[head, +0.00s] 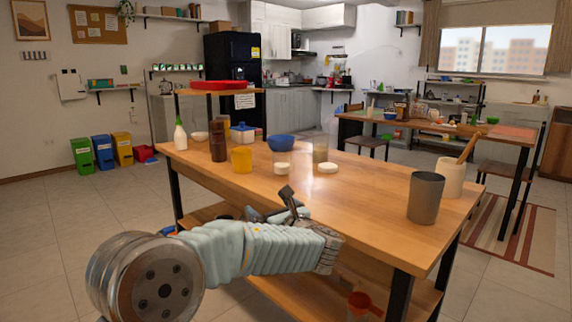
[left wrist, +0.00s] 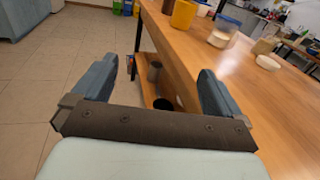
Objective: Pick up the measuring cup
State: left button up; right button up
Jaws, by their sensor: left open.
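A red cup with a handle (head: 360,304), which looks like a measuring cup, is low at the near right end of the wooden table (head: 370,200), by the lower shelf. My left gripper (head: 277,204) is at the table's near edge, to the left of and above the red cup. In the left wrist view the left gripper (left wrist: 156,68) has its two fingers wide apart with nothing between them. The red cup does not show in that view. My right gripper is not in view.
On the tabletop stand a yellow mug (head: 241,159), a blue bowl (head: 281,143), a grey tumbler (head: 425,197) and a utensil pot (head: 451,178). The lower shelf holds a grey cup (left wrist: 154,71) and a dark cup (left wrist: 163,104). The middle of the tabletop is clear.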

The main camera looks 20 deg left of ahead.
aim_at(281, 160)
jog(key=i, duration=0.85)
